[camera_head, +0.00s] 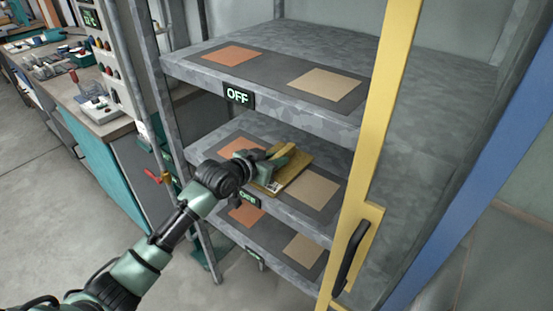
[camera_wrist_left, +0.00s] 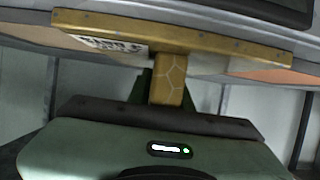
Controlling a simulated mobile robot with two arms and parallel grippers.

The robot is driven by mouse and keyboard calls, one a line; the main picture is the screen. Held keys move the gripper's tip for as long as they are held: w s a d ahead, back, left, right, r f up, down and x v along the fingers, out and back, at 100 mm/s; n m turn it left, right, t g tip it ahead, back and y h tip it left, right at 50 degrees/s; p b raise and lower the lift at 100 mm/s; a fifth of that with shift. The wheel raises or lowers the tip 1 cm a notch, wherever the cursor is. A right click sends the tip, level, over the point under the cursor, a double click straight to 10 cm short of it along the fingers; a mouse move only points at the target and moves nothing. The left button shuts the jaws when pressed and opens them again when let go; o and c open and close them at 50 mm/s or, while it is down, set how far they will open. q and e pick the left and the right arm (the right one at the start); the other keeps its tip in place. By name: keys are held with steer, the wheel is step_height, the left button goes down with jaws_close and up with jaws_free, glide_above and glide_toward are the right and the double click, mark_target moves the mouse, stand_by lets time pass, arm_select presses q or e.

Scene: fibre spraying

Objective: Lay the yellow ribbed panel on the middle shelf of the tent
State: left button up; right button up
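The yellow ribbed panel (camera_head: 294,183) is over the middle shelf (camera_head: 222,133) of the tent, roughly between its orange square and its tan square. My left gripper (camera_head: 279,163) is at the panel, its arm reaching in from the left. In the left wrist view the panel (camera_wrist_left: 215,43) spans the top, with a printed white label, and its rib (camera_wrist_left: 168,80) runs down between the dark green fingers, which look closed on it. I cannot tell whether the panel touches the shelf. My right gripper is out of view.
The middle shelf has an orange square (camera_head: 241,148) and a tan square (camera_head: 314,188). The top shelf (camera_head: 262,78) is close above, with an OFF sign (camera_head: 238,96). A yellow door frame (camera_head: 378,130) stands at right. A cluttered workbench (camera_head: 68,85) is at left.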

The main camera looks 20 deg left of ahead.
arm_select(q)
steer(key=o, duration=0.4)
steer(key=b+v, duration=0.1)
steer(key=v, duration=1.1)
steer(key=shift+r, duration=0.15)
